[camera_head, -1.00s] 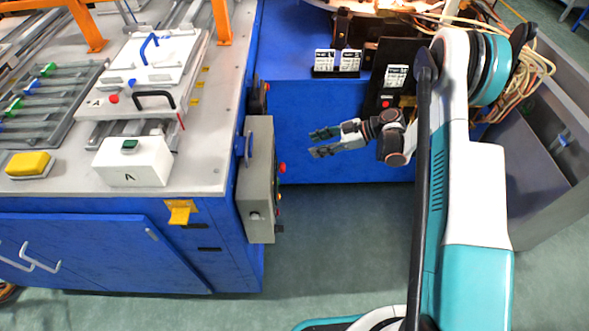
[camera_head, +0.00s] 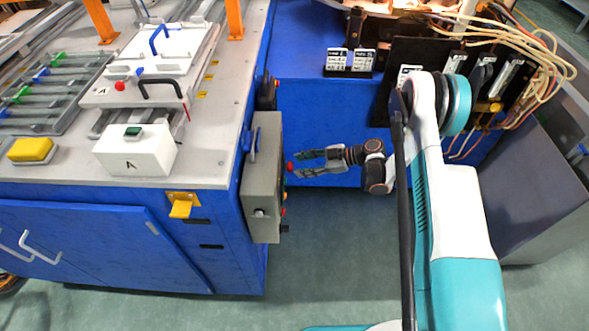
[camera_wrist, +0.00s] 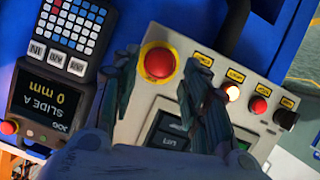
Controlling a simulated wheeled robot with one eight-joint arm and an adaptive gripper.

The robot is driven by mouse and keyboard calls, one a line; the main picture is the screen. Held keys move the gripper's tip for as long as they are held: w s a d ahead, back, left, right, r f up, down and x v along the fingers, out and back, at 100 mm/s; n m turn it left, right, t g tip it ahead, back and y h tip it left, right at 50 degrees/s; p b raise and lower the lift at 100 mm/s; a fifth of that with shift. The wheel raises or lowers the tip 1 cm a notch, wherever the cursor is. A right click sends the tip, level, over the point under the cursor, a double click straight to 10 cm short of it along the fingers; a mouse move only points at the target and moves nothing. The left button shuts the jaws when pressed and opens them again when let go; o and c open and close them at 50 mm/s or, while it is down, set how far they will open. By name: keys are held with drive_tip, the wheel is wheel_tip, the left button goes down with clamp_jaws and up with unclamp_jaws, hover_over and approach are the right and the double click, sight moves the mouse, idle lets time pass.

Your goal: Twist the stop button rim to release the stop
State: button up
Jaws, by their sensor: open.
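The stop button (camera_wrist: 159,62) is a round red cap with a yellow rim on a light panel, at the upper middle of the wrist view. In the head view its red cap (camera_head: 290,167) shows on the side of the grey control box (camera_head: 262,185). My gripper (camera_wrist: 165,75) has its two dark fingers apart, one to the left and one to the right of the button in the wrist view. In the head view my gripper (camera_head: 297,164) points left, its fingertips close to the button. I cannot tell whether the fingers touch the rim.
The panel also bears a lit white button (camera_wrist: 232,92), a smaller red button (camera_wrist: 258,105), a black knob (camera_wrist: 285,118) and a small screen. A display unit (camera_wrist: 45,105) with a keypad (camera_wrist: 68,35) stands at left. A white box (camera_head: 135,157) sits on the bench.

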sight(289, 167)
drive_tip(key=shift+b+x, duration=0.4)
drive_tip(key=shift+x, duration=1.45)
drive_tip(key=c, duration=0.8)
drive_tip(key=shift+w+m+g, duration=0.2)
drive_tip(key=shift+m+g, duration=1.6)
drive_tip(key=shift+m, duration=0.7)
